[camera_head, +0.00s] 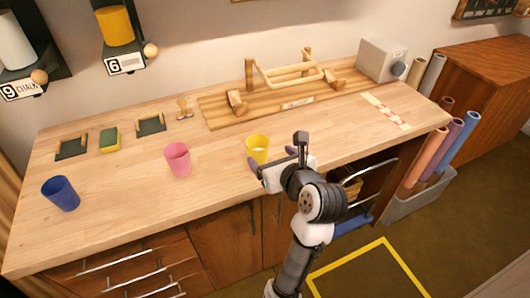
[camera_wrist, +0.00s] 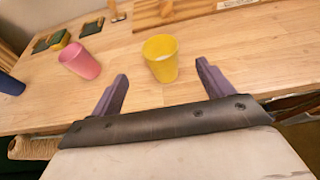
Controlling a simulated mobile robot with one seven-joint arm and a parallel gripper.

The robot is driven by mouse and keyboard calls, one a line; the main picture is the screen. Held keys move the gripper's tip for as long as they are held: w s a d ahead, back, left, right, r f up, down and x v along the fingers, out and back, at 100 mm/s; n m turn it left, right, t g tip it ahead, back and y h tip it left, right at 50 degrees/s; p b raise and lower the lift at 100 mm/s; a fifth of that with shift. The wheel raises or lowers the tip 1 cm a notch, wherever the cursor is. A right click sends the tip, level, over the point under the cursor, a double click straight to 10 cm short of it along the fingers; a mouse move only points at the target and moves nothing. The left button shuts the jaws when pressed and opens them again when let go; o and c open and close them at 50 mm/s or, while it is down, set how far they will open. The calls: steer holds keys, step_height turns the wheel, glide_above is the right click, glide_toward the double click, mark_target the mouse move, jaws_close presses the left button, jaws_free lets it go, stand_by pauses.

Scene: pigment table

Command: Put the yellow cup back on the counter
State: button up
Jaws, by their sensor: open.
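The yellow cup (camera_head: 258,148) stands upright on the wooden counter (camera_head: 110,205), near its front edge. In the wrist view the yellow cup (camera_wrist: 161,58) is just beyond and between my two purple fingers. My gripper (camera_head: 272,160) is open and empty at the counter's front edge, on the near side of the cup; it also shows in the wrist view (camera_wrist: 160,80). The fingers look apart from the cup, with a gap on both sides. The cup's lower front is partly hidden by my gripper in the head view.
A pink cup (camera_head: 177,159) stands left of the yellow cup, and a blue cup (camera_head: 60,193) at the far left. A wooden rack (camera_head: 290,80), a sponge (camera_head: 110,140) and a grey box (camera_head: 382,60) are at the back. An open drawer or compartment is below, at right.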

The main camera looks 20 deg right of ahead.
steer(key=shift+v, duration=0.85)
steer(key=shift+r, duration=0.1)
